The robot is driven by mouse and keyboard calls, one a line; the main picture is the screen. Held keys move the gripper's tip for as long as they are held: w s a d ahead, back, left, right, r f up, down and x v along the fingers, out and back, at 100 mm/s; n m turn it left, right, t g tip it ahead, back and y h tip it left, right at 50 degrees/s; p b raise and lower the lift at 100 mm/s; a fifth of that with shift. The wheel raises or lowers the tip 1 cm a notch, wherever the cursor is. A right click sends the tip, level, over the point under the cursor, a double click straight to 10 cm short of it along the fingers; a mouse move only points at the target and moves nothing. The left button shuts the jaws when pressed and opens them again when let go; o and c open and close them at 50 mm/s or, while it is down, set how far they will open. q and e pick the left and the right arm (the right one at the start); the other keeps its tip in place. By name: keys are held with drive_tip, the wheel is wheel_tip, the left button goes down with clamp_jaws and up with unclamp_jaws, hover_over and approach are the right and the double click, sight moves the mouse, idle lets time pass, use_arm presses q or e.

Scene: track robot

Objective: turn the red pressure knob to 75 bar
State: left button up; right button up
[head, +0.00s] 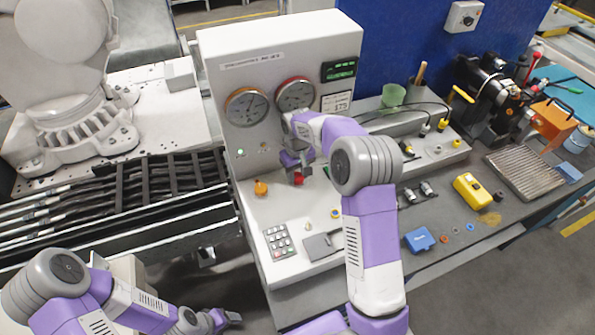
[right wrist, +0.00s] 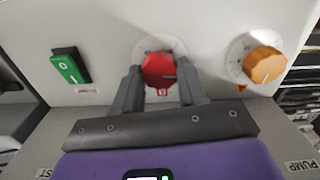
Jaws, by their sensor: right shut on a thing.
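The red pressure knob (right wrist: 159,69) sits on the light panel, with a pale dial ring behind it in the right wrist view. It also shows in the head view (head: 298,178), partly hidden by my right gripper. My right gripper (right wrist: 160,84) has a finger on each side of the red knob and is shut on it. Two round gauges (head: 247,107) and (head: 295,94) are above. My left gripper (head: 225,318) is low at the left, away from the panel; its jaws are unclear.
An orange knob (right wrist: 264,65) and a green rocker switch (right wrist: 70,68) flank the red knob. A green display (head: 340,69) is at the panel's upper right. A keypad (head: 279,241) lies on the console's lower ledge. A yellow case (head: 472,190) and blue box (head: 419,240) lie on the right bench.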

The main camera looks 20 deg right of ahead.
sight(298, 176)
drive_tip(key=shift+m, duration=0.9)
drive_tip(key=o, duration=1.1)
drive_tip(key=shift+c, duration=0.2)
drive_tip(key=shift+r, duration=0.15)
wheel_tip(298, 176, up, 7)
drive_tip(key=shift+r+p, duration=0.2)
drive_tip(key=shift+p, duration=0.45)
